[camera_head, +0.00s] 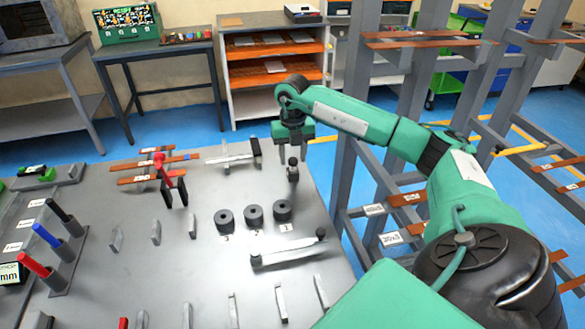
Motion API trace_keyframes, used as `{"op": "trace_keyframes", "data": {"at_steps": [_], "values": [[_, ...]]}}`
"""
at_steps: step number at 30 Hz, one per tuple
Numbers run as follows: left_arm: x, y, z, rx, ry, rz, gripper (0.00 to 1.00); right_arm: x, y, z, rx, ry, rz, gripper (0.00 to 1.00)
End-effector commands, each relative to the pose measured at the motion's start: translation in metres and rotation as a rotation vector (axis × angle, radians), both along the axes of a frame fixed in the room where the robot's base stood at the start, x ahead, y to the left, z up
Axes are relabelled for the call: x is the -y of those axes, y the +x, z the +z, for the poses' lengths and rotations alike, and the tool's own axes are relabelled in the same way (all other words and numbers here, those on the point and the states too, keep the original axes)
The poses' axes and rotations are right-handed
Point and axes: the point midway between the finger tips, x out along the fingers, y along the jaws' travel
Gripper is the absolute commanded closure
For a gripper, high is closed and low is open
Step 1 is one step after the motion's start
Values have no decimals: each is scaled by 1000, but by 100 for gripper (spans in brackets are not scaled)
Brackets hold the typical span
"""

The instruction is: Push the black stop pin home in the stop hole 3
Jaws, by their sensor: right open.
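My right gripper (294,134) is open, pointing down above the grey bench top at its far right. A dark upright pin-like piece (292,170) stands just below its fingers, and nothing shows clearly gripped. A black pin (59,211) leans in a rack at the left, beside a blue pin (46,236) and a red pin (34,265). Three dark round blocks with holes stand mid-bench; the left one (224,219) has a label that looks like 3. I cannot tell which opening is stop hole 3. My left gripper is not in view.
A red-handled piece with black legs (170,180) stands near copper bars (150,178) at the far left of the bench (190,265). A low grey bar (288,252) lies at the front right. Several small upright plates dot the bench. Grey racks (375,100) stand to the right.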

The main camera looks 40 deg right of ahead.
Motion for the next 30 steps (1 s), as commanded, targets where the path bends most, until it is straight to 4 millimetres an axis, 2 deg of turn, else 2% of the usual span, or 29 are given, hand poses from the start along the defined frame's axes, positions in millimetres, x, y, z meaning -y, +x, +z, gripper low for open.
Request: {"op": "trace_keyframes", "data": {"at_steps": [6,26,30], "values": [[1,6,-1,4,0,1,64,0,0,-11,0,1,0,57],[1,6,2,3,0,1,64,0,0,-11,0,1,0,57],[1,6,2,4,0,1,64,0,0,-11,0,1,0,85]]}}
